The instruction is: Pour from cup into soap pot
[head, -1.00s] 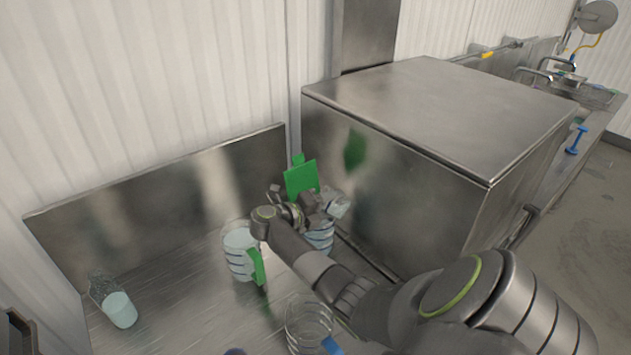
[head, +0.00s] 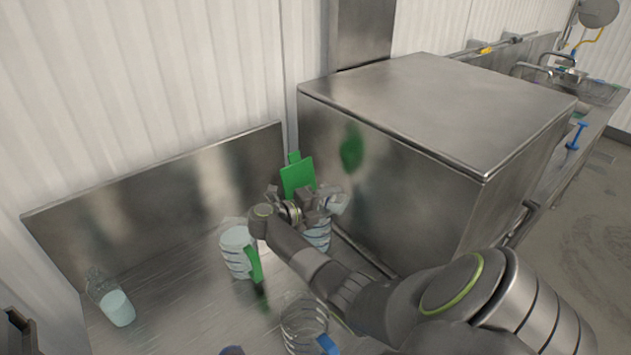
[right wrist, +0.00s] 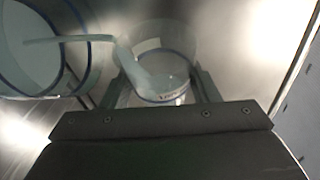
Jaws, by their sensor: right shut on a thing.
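My right gripper (head: 328,203) is shut on a small clear cup (head: 337,203), held tilted above the counter. In the right wrist view the cup (right wrist: 165,55) sits between the two fingers, with pale liquid inside. A clear vessel with blue bands (head: 318,236) stands just below the gripper, partly hidden by it. A blue-rimmed round vessel (right wrist: 85,75) shows at the left of the right wrist view. A pale strip runs between it and the cup; I cannot tell if it is a stream. Which vessel is the soap pot is not clear. My left gripper is not in view.
A green-handled jug (head: 236,254) with pale contents stands left of my arm. A clear blue-handled jug (head: 300,322) is nearer. A clear bottle (head: 116,306) leans or lies at left. A green board (head: 297,177) is behind the gripper; a large steel box (head: 440,120) stands right.

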